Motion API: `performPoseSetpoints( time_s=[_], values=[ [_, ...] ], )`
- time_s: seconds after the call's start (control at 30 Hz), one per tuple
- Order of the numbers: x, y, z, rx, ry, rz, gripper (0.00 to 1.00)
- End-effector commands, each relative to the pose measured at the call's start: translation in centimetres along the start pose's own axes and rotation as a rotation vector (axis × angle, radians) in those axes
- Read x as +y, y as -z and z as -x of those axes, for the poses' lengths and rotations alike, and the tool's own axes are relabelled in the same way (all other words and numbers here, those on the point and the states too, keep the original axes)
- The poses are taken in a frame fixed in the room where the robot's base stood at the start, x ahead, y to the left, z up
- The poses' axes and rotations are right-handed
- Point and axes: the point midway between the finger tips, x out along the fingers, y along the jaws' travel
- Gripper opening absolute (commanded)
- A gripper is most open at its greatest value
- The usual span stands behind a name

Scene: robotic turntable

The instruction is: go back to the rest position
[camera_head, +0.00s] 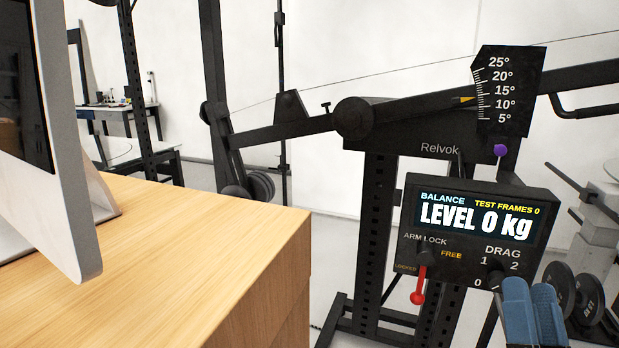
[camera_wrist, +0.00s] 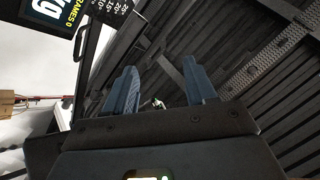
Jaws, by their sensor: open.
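My gripper (camera_head: 531,286) is at the lower right of the head view, with its blue fingers pointing up just below the DRAG dial (camera_head: 495,279) of a black control box (camera_head: 483,192). I cannot tell whether it touches the box. In the wrist view the two blue fingers (camera_wrist: 160,80) stand wide apart with nothing held between them. The box's screen (camera_head: 475,216) reads "BALANCE", "LEVEL 0 kg" and "TEST FRAMES 0". Its red-tipped arm lock lever (camera_head: 418,297) hangs down, under the word FREE and right of LOCKED.
A black "Relvok" frame (camera_head: 372,220) carries the box, a long tilted beam (camera_head: 290,130) and an angle scale (camera_head: 508,90) with a yellow pointer near 10°. A wooden desk (camera_head: 200,250) with a monitor (camera_head: 75,160) fills the left. Dumbbells (camera_head: 575,293) sit at right.

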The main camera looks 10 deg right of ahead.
Motion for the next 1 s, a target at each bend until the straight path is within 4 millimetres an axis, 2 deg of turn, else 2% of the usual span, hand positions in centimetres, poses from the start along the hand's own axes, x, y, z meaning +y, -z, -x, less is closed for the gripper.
performPoseSetpoints(
  time_s=[0.03, 0.3, 0.6, 0.8, 1.0],
  values=[
    [-0.2, -0.2, 2.3, -0.063, 0.001, 0.029, 0.56],
    [-1.6, -0.1, 12.5, -0.365, 0.017, 0.165, 0.56],
    [-3.8, 2.7, 22.7, -0.696, 0.039, 0.296, 0.56],
    [-5.3, 5.5, 28.0, -0.898, 0.054, 0.367, 0.56],
    [-6.3, 7.5, 30.6, -1.014, 0.064, 0.406, 0.56]
  ],
)
